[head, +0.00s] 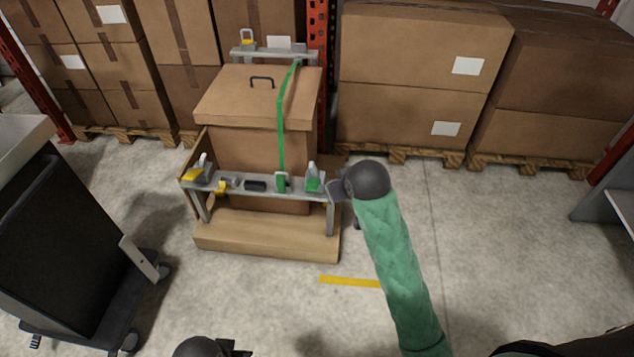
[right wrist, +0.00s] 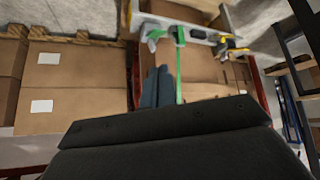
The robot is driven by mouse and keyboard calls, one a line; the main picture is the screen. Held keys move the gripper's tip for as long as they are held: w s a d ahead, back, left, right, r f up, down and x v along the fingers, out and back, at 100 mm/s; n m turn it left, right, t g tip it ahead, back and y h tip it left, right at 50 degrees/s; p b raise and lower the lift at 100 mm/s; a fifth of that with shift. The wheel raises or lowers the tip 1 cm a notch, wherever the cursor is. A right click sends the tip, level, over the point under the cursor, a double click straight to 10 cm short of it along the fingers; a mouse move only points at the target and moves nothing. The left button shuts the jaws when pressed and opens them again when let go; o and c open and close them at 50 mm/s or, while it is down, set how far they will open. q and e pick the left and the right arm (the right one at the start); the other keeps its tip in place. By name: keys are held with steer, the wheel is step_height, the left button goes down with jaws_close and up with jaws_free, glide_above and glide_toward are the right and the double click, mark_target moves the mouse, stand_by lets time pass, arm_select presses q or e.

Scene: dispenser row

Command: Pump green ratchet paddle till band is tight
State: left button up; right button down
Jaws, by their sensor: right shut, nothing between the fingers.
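A green band (head: 282,130) runs from the rear rail over the lidded carton (head: 245,92) down to a green ratchet piece (head: 281,183) on the front rail. Beside it on the right stands a grey and green paddle-like piece (head: 313,180). In the right wrist view the band (right wrist: 179,78), ratchet piece (right wrist: 178,36) and paddle-like piece (right wrist: 153,36) also show. My right gripper (head: 334,190) is just right of the paddle-like piece at the rail's right end. Its fingers (right wrist: 158,86) are shut and empty. A dark part of my left gripper (head: 232,348) shows at the bottom edge; its fingers are unclear.
The front rail (head: 330,198) also carries a yellow and grey piece (head: 197,172), a small yellow piece (head: 227,184) and a black block (head: 255,185). A dark cart (head: 75,240) stands left. Stacked cartons (head: 420,75) line the back.

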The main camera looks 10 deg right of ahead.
steer(key=w+d+r+n+g+y+b, duration=0.1)
steer(key=w+d+r, duration=0.15)
steer(key=w, duration=1.15)
steer(key=w+d+r+g+y+b, duration=0.1)
steer(key=w+d, duration=0.3)
steer(key=w, duration=0.9)
arm_select(q)
steer(key=w+d+f+t+h, duration=0.1)
steer(key=w+d+f, duration=0.1)
steer(key=d+f, duration=0.1)
steer(key=shift+d+f+t, duration=0.3)
steer(key=shift+d, duration=0.5)
arm_select(e)
step_height(320, 180, down, 18)
steer(key=n+g+y, duration=0.6)
steer(key=n+y, duration=0.1)
steer(key=n, duration=0.1)
steer(key=shift+w+d+r+n+g, duration=0.15)
steer(key=shift+d+r+n+g, duration=0.15)
steer(key=shift+d, duration=0.15)
arm_select(q)
steer(key=shift+w, duration=0.1)
arm_select(e)
steer(key=shift+a+f, duration=0.1)
